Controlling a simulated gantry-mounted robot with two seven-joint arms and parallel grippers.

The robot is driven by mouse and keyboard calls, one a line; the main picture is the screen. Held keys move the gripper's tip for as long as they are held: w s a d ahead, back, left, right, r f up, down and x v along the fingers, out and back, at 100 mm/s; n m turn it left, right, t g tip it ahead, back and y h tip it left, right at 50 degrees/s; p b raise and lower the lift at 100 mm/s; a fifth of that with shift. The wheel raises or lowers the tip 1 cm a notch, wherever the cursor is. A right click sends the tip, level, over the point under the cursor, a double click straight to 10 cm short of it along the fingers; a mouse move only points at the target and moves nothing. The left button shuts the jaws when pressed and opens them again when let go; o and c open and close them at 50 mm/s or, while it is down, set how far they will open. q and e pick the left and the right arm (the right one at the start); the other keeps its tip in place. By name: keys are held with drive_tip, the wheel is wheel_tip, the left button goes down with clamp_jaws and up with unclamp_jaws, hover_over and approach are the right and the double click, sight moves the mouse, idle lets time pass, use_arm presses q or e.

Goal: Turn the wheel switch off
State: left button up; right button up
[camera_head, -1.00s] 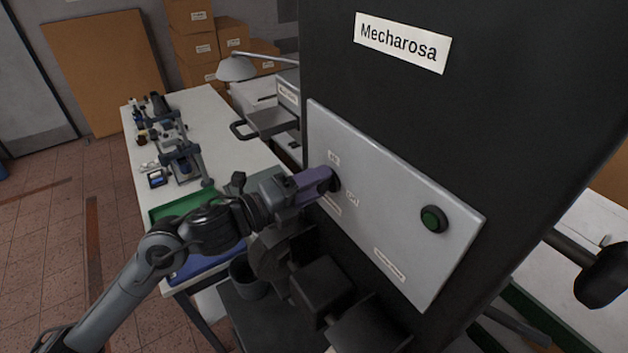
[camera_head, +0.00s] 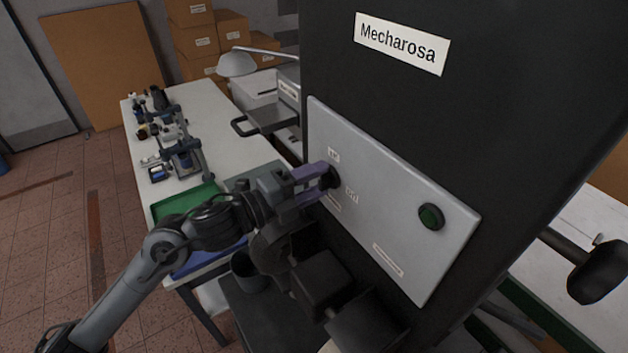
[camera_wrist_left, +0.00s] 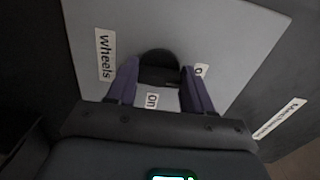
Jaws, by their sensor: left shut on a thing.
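The wheel switch is a round black knob (camera_head: 332,177) on the left part of a grey panel (camera_head: 395,205), which is fixed to a dark machine. My left gripper (camera_head: 324,178) has its purple fingers shut on the knob from either side. The left wrist view shows the knob (camera_wrist_left: 159,64) between the two fingertips (camera_wrist_left: 160,80), with a "wheels" label (camera_wrist_left: 105,54) to the left and an "on" label (camera_wrist_left: 152,101) just below. My right gripper is not in view.
The dark machine (camera_head: 450,110) bears a "Mecharosa" sign (camera_head: 402,43). A white table (camera_head: 222,135) with a green tray (camera_head: 185,203), small devices and a lamp (camera_head: 238,64) stands behind my left arm. Dark machine parts (camera_head: 322,280) lie below the panel.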

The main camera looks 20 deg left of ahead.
use_arm(q)
drive_tip(key=o, duration=1)
drive_tip(key=shift+o, duration=0.2)
drive_tip(key=b+v, duration=0.4)
drive_tip(key=v, duration=0.6)
drive_tip(key=shift+s+a, duration=0.25)
drive_tip(key=shift+s, duration=0.1)
